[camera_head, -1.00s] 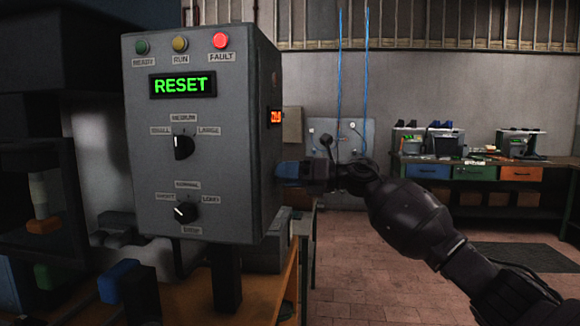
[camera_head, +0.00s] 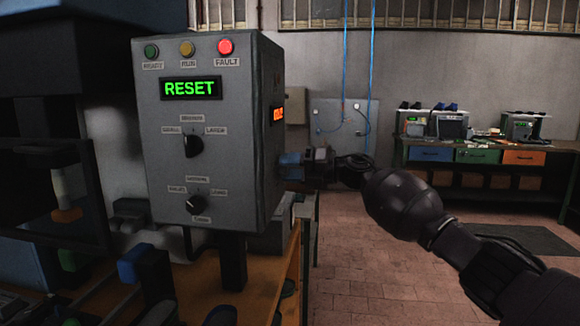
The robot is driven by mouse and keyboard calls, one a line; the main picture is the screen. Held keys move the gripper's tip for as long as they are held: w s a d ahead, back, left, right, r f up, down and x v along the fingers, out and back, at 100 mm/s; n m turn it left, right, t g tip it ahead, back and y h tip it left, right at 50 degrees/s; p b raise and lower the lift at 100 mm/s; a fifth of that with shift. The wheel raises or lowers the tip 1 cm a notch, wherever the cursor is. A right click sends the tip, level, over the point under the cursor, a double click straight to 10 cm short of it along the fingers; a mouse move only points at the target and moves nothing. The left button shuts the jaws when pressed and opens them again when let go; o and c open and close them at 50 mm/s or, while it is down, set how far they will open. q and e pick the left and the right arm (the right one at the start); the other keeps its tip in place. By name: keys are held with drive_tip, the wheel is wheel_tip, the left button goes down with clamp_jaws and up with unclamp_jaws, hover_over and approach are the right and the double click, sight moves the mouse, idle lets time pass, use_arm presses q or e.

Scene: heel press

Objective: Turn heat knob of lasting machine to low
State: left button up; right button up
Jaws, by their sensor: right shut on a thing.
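The lasting machine's grey control box (camera_head: 205,130) stands left of centre. Its front has an upper knob (camera_head: 193,146) labelled with sizes and a lower knob (camera_head: 196,204). The front display (camera_head: 190,88) reads RESET in green, and the red FAULT lamp (camera_head: 225,46) is lit. A small orange display (camera_head: 277,116) is on the box's right side, too oblique to read surely. My right gripper (camera_head: 289,165) is at that side, below the orange display, with its blue fingertips shut. The heat knob it holds is hidden by the fingers and the viewing angle. My left gripper is out of view.
Machine parts, including a blue-topped block (camera_head: 135,263), lie below and left of the box. A wooden bench top (camera_head: 265,290) is under it. A workbench with coloured drawers (camera_head: 478,155) stands at the back right. The floor between is open.

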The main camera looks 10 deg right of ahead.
idle(0.3)
drive_tip(key=o, duration=0.9)
drive_tip(key=v, duration=1)
drive_tip(key=shift+s+d, duration=0.15)
drive_tip(key=shift+d, duration=0.25)
